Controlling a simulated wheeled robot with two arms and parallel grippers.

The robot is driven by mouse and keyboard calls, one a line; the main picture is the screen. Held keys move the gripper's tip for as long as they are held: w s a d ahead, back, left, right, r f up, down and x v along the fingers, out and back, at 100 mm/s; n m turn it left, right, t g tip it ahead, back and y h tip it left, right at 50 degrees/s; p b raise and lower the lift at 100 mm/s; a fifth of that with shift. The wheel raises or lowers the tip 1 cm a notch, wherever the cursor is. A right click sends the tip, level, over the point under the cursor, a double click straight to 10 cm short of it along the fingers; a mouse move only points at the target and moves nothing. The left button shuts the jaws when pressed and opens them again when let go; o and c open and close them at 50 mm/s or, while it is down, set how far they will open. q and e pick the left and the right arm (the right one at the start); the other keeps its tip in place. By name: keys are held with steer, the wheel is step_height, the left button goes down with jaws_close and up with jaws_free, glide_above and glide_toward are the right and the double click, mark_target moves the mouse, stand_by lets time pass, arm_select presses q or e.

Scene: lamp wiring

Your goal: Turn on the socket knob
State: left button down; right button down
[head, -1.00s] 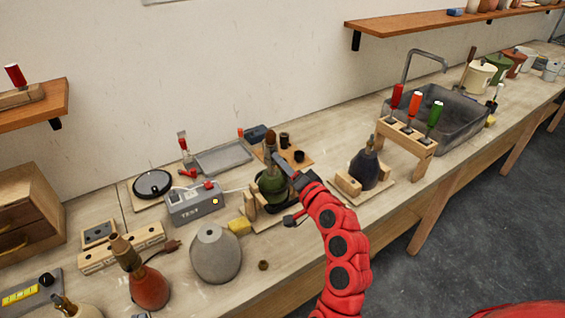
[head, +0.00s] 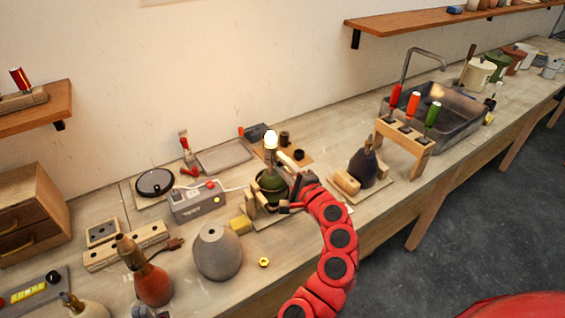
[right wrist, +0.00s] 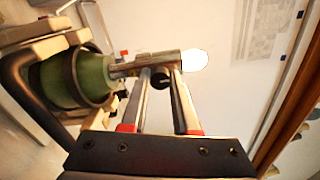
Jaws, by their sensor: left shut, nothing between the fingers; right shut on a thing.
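The green lamp (head: 270,183) stands upright in a wooden holder, with a glowing bulb (head: 271,140) on top. In the right wrist view the lamp body (right wrist: 92,80) lies sideways, and its metal socket (right wrist: 150,65) runs to the bright bulb (right wrist: 194,60). A small dark socket knob (right wrist: 160,82) sticks out of the socket's side. My right gripper (right wrist: 160,76) is shut on this knob, a finger on each side. In the head view the right gripper (head: 282,160) is beside the socket, partly blurred. My left gripper is not in view.
A grey test box (head: 198,203) with a cable stands left of the lamp. A grey vase (head: 217,250) and a red lamp base (head: 150,285) are nearer the front. A dark lamp base (head: 364,167) and a screwdriver rack (head: 404,140) stand to the right.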

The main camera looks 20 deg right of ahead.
steer(key=shift+m, duration=0.4)
steer(key=c, duration=0.7)
jaws_free()
steer(key=shift+o, duration=0.2)
steer(key=shift+s+d+f, duration=0.1)
steer(key=shift+s, duration=0.35)
steer(key=p+v, duration=0.6)
steer(key=v, duration=1)
steer(key=shift+s, duration=0.25)
steer(key=shift+d, duration=0.15)
